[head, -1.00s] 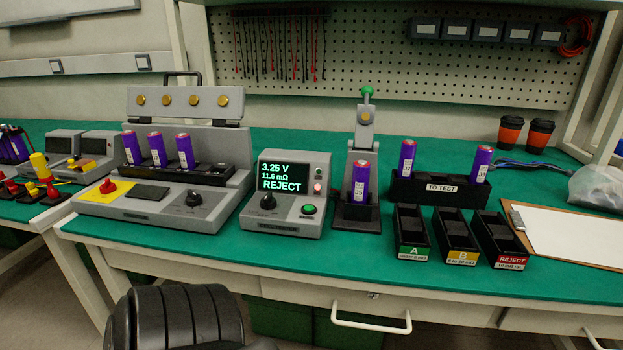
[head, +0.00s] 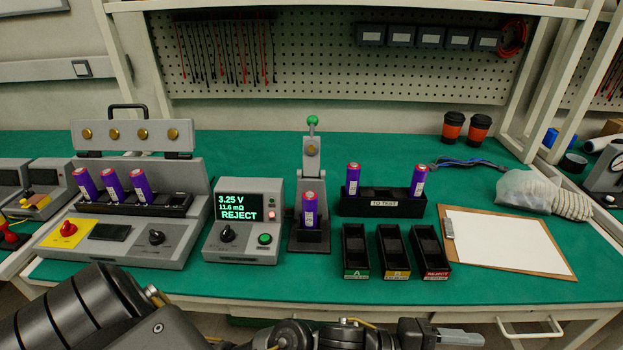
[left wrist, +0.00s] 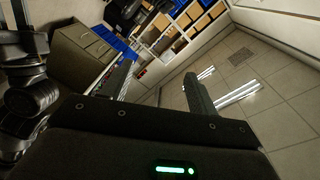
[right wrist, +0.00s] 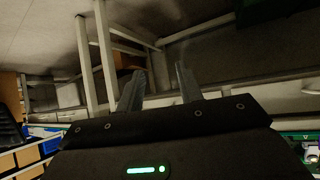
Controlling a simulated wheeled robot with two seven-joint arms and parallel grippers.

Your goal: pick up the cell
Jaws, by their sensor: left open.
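A purple cell (head: 310,212) stands upright in the grey test fixture (head: 312,160), under its green-knobbed lever. The tester (head: 243,222) beside it reads 3.25 V, 11.6 mΩ, REJECT. Two more purple cells stand in the TO TEST rack, a left one (head: 353,180) and a right one (head: 418,180). Several purple cells (head: 112,185) lean in the grey station at left. My left gripper (left wrist: 160,78) is open and empty in the left wrist view, facing floor and shelves. My right gripper (right wrist: 158,78) is apart-fingered and empty in the right wrist view, facing a bench frame.
Three black bins stand in front of the rack (head: 383,208): A (head: 355,262), B (head: 396,262) and REJECT (head: 431,262). A clipboard (head: 510,240) and a bagged item (head: 525,190) lie at right. Two cups (head: 453,126) stand behind. My arm crosses the bench's front edge.

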